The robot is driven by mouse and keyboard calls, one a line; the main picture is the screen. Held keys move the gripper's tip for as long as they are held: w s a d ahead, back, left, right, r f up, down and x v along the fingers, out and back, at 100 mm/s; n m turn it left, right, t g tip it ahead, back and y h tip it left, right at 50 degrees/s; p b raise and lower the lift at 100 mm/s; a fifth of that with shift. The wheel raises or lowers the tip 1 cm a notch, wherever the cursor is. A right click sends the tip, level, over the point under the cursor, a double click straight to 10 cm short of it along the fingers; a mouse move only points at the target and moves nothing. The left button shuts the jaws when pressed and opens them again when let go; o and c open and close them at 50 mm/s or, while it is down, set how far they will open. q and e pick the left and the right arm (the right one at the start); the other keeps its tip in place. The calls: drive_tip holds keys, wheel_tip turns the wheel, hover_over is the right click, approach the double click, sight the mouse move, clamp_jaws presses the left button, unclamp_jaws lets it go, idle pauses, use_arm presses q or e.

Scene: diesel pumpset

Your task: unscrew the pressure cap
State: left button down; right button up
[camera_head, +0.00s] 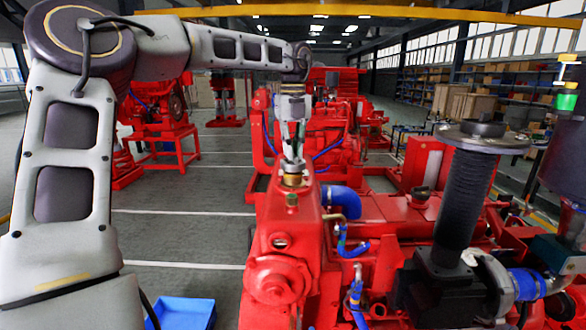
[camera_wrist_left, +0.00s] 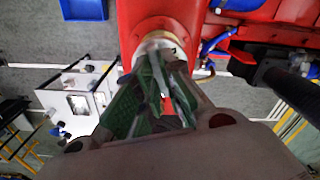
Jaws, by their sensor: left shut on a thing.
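The pressure cap (camera_head: 292,180) is a brass-coloured round piece on top of the red tank (camera_head: 290,228) of the pumpset. My left gripper (camera_head: 292,163) points down from above, its fingertips shut on the cap. In the left wrist view the fingers (camera_wrist_left: 165,60) close together at the pale, brassy cap (camera_wrist_left: 160,40), which sits against the red tank (camera_wrist_left: 150,18). The fingers hide part of the cap. Whether its thread is still engaged cannot be told. My right gripper is in neither view.
A blue bin (camera_head: 182,313) lies on the floor left of the tank. Blue hoses (camera_head: 341,199) and a tall black ribbed column (camera_head: 465,205) stand to the right. Other red machines (camera_head: 160,115) are behind. The grey floor left of the tank is mostly clear.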

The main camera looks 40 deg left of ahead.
use_arm(q)
drive_tip(key=shift+r, duration=0.3)
idle(0.4)
drive_tip(key=shift+r, duration=2.35)
